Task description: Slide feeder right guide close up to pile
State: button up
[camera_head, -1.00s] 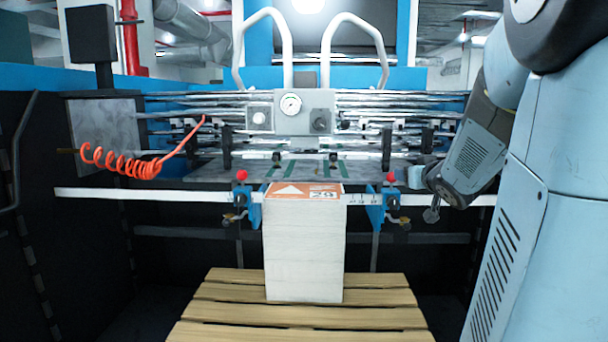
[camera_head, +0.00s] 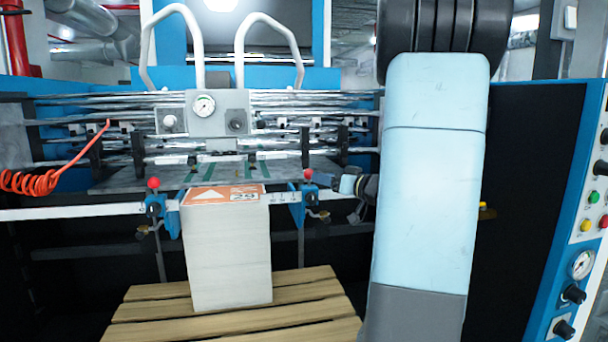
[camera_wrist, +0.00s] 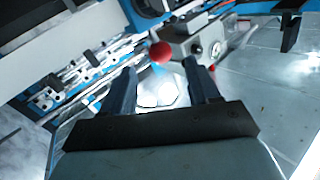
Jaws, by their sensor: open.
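The white paper pile (camera_head: 228,255) with an orange label on top stands upright on a wooden pallet. The blue right guide (camera_head: 298,208) hangs on the white rail just right of the pile, with a narrow gap between them. Its red knob (camera_head: 308,174) sticks up on top. The left guide (camera_head: 157,208) is at the pile's left side. My gripper (camera_head: 322,179) is just right of the red knob, partly hidden by my arm. In the wrist view my gripper (camera_wrist: 162,82) is open and empty, with a red knob (camera_wrist: 161,53) just beyond the fingertips.
The white rail (camera_head: 80,213) crosses the machine front. The slatted pallet (camera_head: 310,312) lies below. An orange coiled hose (camera_head: 35,183) hangs at left. A gauge box (camera_head: 215,112) sits above the feed board. A control panel (camera_head: 590,220) stands at far right.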

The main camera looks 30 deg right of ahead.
aim_at(305, 173)
jog(key=x, duration=0.9)
jog(key=shift+w, duration=0.1)
grip_shut()
dwell(0.4)
